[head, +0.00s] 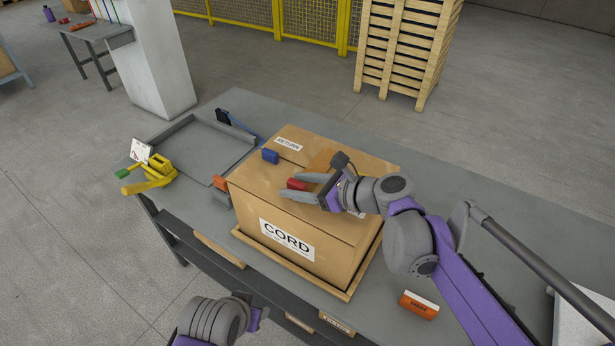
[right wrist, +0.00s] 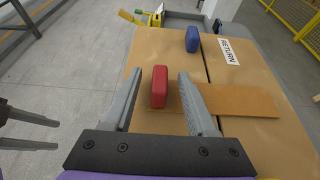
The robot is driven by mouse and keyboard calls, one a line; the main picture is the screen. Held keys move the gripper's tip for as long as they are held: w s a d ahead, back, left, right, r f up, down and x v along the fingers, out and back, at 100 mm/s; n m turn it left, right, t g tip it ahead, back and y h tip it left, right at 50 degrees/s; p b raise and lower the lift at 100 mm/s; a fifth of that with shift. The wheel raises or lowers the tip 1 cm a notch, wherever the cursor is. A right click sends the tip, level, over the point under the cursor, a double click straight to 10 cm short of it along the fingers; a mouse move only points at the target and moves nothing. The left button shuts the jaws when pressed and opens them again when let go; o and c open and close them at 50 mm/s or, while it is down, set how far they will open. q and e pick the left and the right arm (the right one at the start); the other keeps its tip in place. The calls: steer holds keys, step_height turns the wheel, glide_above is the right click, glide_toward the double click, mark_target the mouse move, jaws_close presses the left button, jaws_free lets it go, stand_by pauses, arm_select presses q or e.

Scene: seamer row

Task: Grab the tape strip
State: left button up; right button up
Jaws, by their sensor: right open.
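A tan-brown tape strip (head: 321,158) lies on top of a cardboard box (head: 262,196) marked CORD. In the right wrist view the strip (right wrist: 250,101) runs right from near a red block (right wrist: 159,88); the right finger hides part of it. My right gripper (head: 284,186) is open over the box top, its fingers either side of the red block (head: 298,184). I cannot tell whether they touch it. My left gripper (right wrist: 55,134) shows at the left edge of the right wrist view, its fingers apart and empty, away from the box.
A blue block (head: 270,156) stands on the box top near the RETURN label. The box sits on a wooden board (head: 350,291) on a grey table (head: 455,222). A yellow tool (head: 150,176) and a tray (head: 165,133) lie left. An orange-and-white block (head: 419,305) lies front right.

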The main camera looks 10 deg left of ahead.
jaws_close()
stand_by(0.3)
